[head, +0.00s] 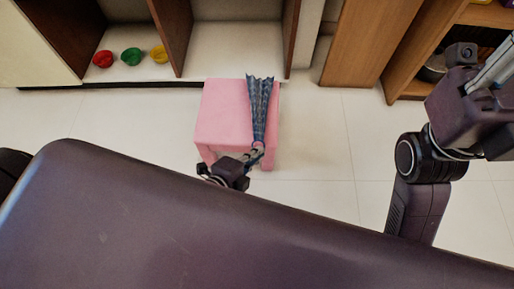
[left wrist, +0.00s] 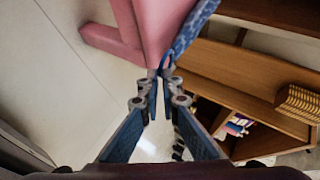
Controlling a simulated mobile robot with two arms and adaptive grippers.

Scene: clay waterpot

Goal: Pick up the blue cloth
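The blue cloth (head: 259,105) lies over the right part of a pink stool (head: 222,115) in the head view. It is spread at its far end and narrows to a bunched near end. My left gripper (head: 257,152) is at that near end, by the stool's near edge. In the left wrist view the fingertips (left wrist: 161,75) are close together on the end of the cloth (left wrist: 190,33), pinching it. My right gripper (head: 495,66) is partly in view at the right edge, away from the stool; its fingertips are not clear.
A white shelf recess at the back holds a red bowl (head: 103,59), a green bowl (head: 131,57) and a yellow bowl (head: 159,54). A wooden shelf (head: 415,50) stands at the back right. The pale floor (head: 325,140) right of the stool is clear.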

